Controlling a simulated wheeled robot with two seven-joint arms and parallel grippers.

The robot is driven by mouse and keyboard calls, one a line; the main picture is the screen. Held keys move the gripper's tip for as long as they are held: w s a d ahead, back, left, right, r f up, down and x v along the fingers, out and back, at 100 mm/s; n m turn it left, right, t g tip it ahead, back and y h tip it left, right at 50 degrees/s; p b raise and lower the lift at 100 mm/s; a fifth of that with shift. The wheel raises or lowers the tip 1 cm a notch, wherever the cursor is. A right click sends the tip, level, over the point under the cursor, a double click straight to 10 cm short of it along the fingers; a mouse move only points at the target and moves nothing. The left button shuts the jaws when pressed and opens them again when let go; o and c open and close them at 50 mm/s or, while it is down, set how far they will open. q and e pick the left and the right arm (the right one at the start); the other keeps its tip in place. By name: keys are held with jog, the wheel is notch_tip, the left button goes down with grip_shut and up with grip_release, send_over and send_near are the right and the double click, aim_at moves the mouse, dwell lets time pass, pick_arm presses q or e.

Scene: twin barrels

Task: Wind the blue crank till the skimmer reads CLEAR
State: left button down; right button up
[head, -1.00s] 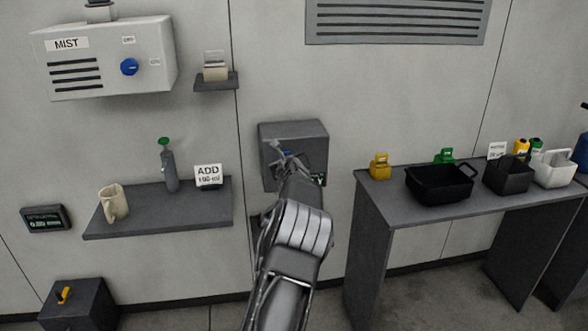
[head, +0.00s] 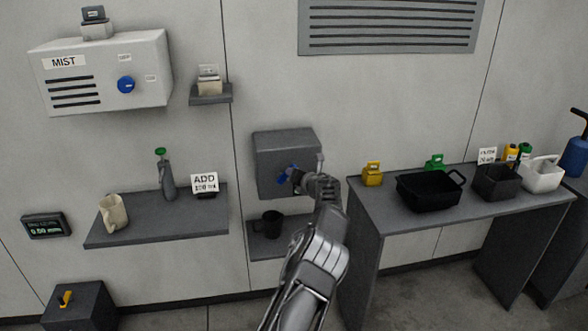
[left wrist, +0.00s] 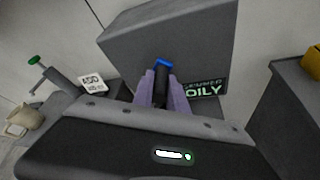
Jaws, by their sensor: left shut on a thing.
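The skimmer is a grey box (head: 272,150) on the wall in the head view. Its blue crank (head: 287,174) is on the front face; its blue end (left wrist: 163,63) also shows in the left wrist view. My left gripper (head: 299,178) is at the crank. In the left wrist view its fingers (left wrist: 160,92) are shut on the crank's dark handle (left wrist: 161,82), one on each side. The display (left wrist: 206,88) on the box reads OILY in green; my arm hides it in the head view. My right gripper is not in view.
A black mug (head: 268,224) stands on a low shelf (head: 266,249) under the box. A table (head: 400,229) with tubs is at right.

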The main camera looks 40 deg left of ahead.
pick_arm(q)
jog(key=shift+f, duration=0.3)
jog(key=c, duration=1.3)
grip_release()
jog(key=shift+r, duration=0.1)
jog(key=shift+s+d+r, duration=0.1)
jog(key=shift+d+r, duration=0.15)
jog(key=shift+d, duration=0.45)
jog(key=b+v, duration=0.2)
jog(key=v, duration=0.4)
jog(key=shift+s+d, duration=0.15)
jog(key=shift+s, duration=0.05)
